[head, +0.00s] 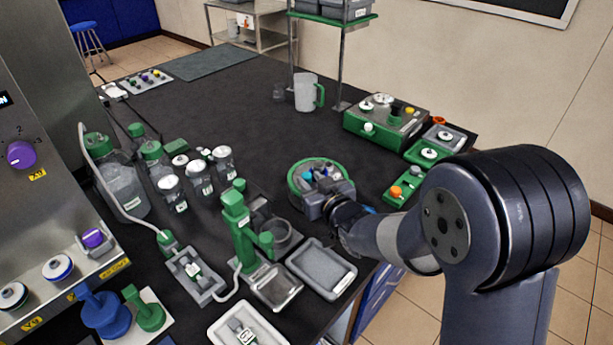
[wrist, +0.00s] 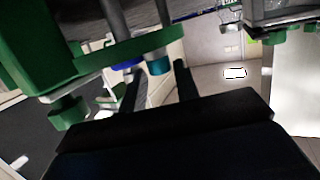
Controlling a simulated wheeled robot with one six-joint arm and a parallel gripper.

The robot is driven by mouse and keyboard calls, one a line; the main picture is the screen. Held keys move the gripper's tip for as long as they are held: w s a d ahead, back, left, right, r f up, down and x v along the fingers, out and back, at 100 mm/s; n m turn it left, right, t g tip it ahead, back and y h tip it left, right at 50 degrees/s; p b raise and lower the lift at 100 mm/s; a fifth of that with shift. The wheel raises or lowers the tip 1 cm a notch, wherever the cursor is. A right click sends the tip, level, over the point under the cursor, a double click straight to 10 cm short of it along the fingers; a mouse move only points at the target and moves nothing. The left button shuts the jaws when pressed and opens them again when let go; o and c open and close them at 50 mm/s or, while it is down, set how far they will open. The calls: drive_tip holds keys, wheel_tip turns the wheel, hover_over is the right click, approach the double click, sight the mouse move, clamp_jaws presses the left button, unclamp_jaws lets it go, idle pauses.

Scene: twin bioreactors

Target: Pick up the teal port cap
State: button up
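The teal port cap (wrist: 158,65) shows in the wrist view at the end of a grey cylindrical piece, beside a blue cap (wrist: 127,65). In the head view a small teal-blue spot (head: 307,174), likely the same cap, sits in the round green-rimmed holder (head: 293,181). My gripper (wrist: 161,72) has its two dark fingers apart, with the teal cap showing in the gap near their tips. I cannot tell whether either finger touches it. In the head view my gripper (head: 325,192) is over the holder's near right side and hides part of it.
Capped bottles (head: 200,178) stand farther left. A green box (head: 385,120) and a mug (head: 306,93) are behind. The dark bench between is clear.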

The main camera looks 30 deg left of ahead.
drive_tip(key=shift+w+a+f, duration=0.1)
drive_tip(key=shift+w+a, duration=0.2)
drive_tip(key=shift+a, duration=0.05)
drive_tip(key=c, duration=0.6)
